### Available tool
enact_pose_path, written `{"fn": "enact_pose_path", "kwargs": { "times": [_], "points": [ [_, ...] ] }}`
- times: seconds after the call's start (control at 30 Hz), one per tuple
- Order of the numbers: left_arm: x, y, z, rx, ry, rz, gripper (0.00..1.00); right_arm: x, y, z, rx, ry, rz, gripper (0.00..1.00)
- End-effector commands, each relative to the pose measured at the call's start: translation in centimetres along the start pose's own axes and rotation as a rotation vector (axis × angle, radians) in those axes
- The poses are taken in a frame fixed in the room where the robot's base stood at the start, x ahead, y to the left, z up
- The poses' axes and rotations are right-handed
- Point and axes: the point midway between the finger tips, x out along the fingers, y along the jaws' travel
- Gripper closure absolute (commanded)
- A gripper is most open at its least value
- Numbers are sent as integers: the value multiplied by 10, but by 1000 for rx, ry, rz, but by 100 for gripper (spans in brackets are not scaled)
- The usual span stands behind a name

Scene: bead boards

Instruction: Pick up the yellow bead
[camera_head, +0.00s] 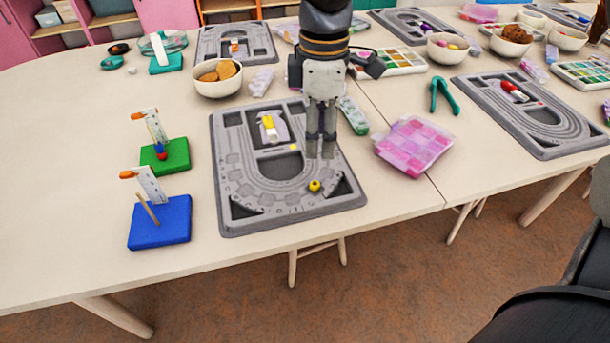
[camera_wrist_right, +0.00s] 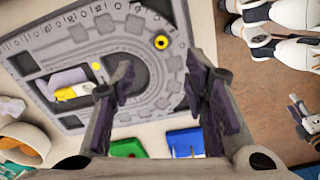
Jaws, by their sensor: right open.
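A yellow bead (camera_head: 314,186) with a dark hole lies on the near right part of the grey bead board (camera_head: 228,205). It also shows in the wrist view (camera_wrist_right: 161,42), beyond the fingertips. A smaller yellow piece (camera_head: 293,147) lies near the middle of the board, and it shows in the wrist view (camera_wrist_right: 96,66) too. My right gripper (camera_head: 320,150) hangs over the board, pointing down, a little behind the bead in the head view. Its fingers stand apart with nothing between them in the wrist view (camera_wrist_right: 158,82). My left gripper is out of view.
A blue block (camera_head: 160,235) and a green block (camera_head: 172,157), each with a peg, stand left of the board. A pink compartment box (camera_head: 414,147) lies to the right. A bowl (camera_head: 218,86) stands behind the board. The table front left is clear.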

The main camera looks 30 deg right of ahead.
Motion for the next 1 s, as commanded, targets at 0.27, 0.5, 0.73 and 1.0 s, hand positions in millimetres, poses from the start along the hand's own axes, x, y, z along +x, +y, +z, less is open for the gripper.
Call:
{"fn": "enact_pose_path", "kwargs": {
  "times": [0.27, 0.5, 0.73, 1.0],
  "points": [
    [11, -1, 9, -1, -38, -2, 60, 61, -2, 1, 1, -8, -11, 58],
    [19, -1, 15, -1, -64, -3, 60, 103, 0, -3, 1, -9, -13, 58],
    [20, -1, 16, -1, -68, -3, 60, 116, 1, -3, 2, -4, -5, 58],
    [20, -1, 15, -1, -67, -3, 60, 116, 1, -3, 2, -3, -4, 93]
  ]
}}
